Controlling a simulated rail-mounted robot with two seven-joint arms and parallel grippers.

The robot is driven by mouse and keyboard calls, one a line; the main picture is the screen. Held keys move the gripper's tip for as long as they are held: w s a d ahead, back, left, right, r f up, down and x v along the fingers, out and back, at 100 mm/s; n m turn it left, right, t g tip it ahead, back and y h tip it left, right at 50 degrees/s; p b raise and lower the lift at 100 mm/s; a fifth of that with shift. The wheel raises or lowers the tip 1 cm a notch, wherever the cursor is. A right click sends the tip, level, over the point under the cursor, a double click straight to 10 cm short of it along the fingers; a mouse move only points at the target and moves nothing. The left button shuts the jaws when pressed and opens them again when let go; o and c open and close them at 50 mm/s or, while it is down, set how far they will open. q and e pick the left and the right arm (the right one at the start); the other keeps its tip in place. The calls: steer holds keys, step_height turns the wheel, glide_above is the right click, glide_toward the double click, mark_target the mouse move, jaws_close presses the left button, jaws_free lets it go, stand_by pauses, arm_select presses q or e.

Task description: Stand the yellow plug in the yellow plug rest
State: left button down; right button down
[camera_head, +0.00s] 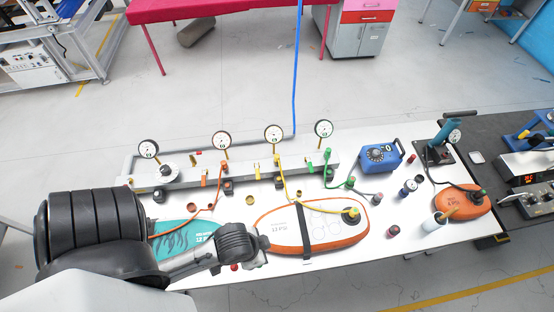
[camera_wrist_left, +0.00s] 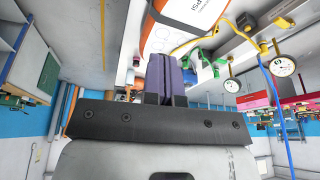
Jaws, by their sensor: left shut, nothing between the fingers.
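A yellow hose (camera_head: 284,178) drops from the manifold and runs toward the valve of the large orange board (camera_head: 290,241). A small yellow piece, possibly the yellow plug (camera_head: 298,194), shows beside this hose; it is too small to be sure. A dark holder at the manifold's front, possibly the yellow plug rest (camera_head: 279,184), stands below the yellow fitting. My left gripper (camera_head: 262,259) is over the front left end of the orange board, well short of the manifold. In the left wrist view its fingers (camera_wrist_left: 166,75) are closed together and empty. My right gripper is not in view.
The manifold (camera_head: 245,172) with several gauges spans the table's back. A teal board (camera_head: 185,240) lies left, partly behind my arm. A blue pump box (camera_head: 381,157), small bottles and a smaller orange board (camera_head: 462,203) stand right. Hoses cross the middle.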

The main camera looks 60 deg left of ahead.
arm_select(q)
steer(key=c, duration=0.8)
jaws_free()
